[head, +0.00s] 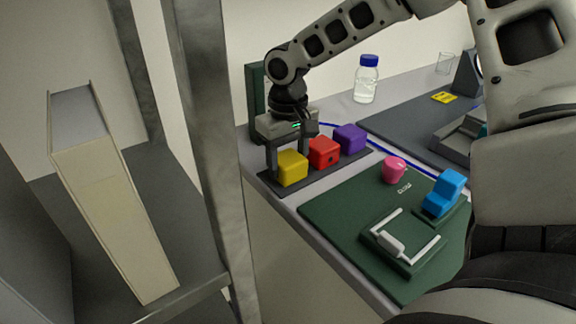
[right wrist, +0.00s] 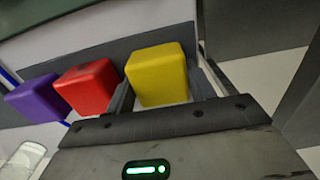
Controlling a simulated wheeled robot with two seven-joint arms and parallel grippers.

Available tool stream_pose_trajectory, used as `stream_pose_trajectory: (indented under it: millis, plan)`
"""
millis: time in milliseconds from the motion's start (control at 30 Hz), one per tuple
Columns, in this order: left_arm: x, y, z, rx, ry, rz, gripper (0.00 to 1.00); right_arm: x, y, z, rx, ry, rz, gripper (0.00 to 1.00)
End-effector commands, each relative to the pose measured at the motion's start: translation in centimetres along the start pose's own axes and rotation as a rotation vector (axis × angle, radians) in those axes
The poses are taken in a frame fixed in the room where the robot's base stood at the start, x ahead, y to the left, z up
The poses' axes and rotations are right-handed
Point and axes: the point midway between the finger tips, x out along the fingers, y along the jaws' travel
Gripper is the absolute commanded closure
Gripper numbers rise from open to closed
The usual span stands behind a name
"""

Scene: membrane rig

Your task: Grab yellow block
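The yellow block (head: 292,168) sits at the near left end of a dark strip (head: 278,187). My right gripper (head: 288,160) points down over it, with one finger on each side of it. In the right wrist view the yellow block (right wrist: 158,76) lies between the two fingers, with a narrow gap on its right side. The gripper looks open around the block; whether the left finger touches it I cannot tell. My left gripper is not in view.
A red block (head: 324,152) and a purple block (head: 350,138) sit beside it on the strip. A green mat (head: 330,220) holds a pink object (head: 394,169) and a blue piece (head: 444,193). A bottle (head: 367,80) stands behind. A shelf post (head: 205,130) rises at left.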

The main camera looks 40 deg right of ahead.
Motion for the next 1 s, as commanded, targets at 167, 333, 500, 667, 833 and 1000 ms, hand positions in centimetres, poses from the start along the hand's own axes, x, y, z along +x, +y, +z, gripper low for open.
stream_pose_trajectory:
  millis: [167,333,500,667,833,1000]
  plan:
    - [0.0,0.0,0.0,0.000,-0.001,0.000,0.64,-0.1,0.0,0.0,0.000,0.001,0.001,0.73]
    - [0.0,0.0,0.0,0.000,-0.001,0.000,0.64,-0.1,0.0,0.0,0.000,0.001,0.001,0.73]
    - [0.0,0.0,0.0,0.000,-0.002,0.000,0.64,-0.9,0.0,-0.1,0.000,0.003,0.000,0.73]
    - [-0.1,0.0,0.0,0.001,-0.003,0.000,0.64,-3.0,0.0,-0.1,0.000,0.004,-0.001,0.73]
    - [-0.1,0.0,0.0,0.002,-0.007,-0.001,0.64,-6.3,-0.6,2.3,-0.002,0.007,-0.004,0.73]
    - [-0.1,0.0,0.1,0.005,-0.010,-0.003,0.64,-9.8,-1.3,5.6,-0.003,0.006,-0.003,0.73]
